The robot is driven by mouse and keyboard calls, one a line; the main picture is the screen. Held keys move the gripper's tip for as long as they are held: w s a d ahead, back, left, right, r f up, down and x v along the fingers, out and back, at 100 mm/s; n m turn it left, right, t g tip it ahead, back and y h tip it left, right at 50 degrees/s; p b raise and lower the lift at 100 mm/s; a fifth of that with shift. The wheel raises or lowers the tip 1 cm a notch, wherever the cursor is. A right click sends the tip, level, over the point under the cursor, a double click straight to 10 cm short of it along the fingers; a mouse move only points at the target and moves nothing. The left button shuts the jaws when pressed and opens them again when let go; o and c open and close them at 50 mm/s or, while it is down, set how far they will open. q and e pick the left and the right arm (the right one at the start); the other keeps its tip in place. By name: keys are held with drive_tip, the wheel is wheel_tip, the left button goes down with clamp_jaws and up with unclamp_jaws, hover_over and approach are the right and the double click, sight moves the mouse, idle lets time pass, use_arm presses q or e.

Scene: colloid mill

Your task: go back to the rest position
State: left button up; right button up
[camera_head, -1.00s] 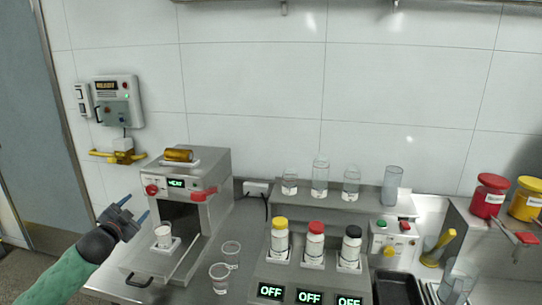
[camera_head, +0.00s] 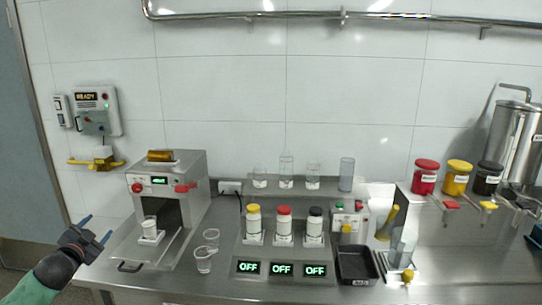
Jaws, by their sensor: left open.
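My left gripper (camera_head: 92,233) is at the lower left of the head view, with its two blue fingers apart and nothing between them. It is left of the steel machine (camera_head: 185,218) with red knobs and clear of it. My green left forearm comes in from the bottom left edge. My right gripper does not show.
Several capped bottles (camera_head: 284,225) stand above panels reading OFF. A black tray (camera_head: 355,264) lies further right. A wall box (camera_head: 97,112) hangs at the upper left.

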use_arm(q)
drive_tip(key=s+a+f+n+g+y, duration=0.2)
drive_tip(key=a+f+n+g+y, duration=0.15)
drive_tip(key=f, duration=0.45)
drive_tip(key=s+d+f+n+g, duration=0.1)
drive_tip(key=s+d+f+g, duration=0.3)
drive_tip(key=f, duration=0.6)
drive_tip(key=s+d+f+g, duration=0.2)
drive_tip(key=s+d+f, duration=0.4)
drive_tip(key=f, duration=0.4)
drive_tip(key=s+d+f+g+h, duration=0.1)
drive_tip(key=s+d+f+g, duration=0.1)
drive_tip(key=s+d+f, duration=0.6)
drive_tip(key=s+d+f+n+g+h, duration=0.1)
drive_tip(key=s+d+f+g+h, duration=0.1)
drive_tip(key=s+d+f, duration=0.6)
drive_tip(key=s+d+f+n+g+h, duration=0.1)
drive_tip(key=s+d+f, duration=0.6)
drive_tip(key=s+d, duration=0.7)
drive_tip(key=shift+s+d+f+g+h, duration=0.4)
drive_tip(key=shift+s+g+h, duration=0.35)
drive_tip(key=shift+s+g, duration=0.25)
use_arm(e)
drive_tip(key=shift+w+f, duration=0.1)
use_arm(q)
drive_tip(key=shift+w+a+r, duration=0.1)
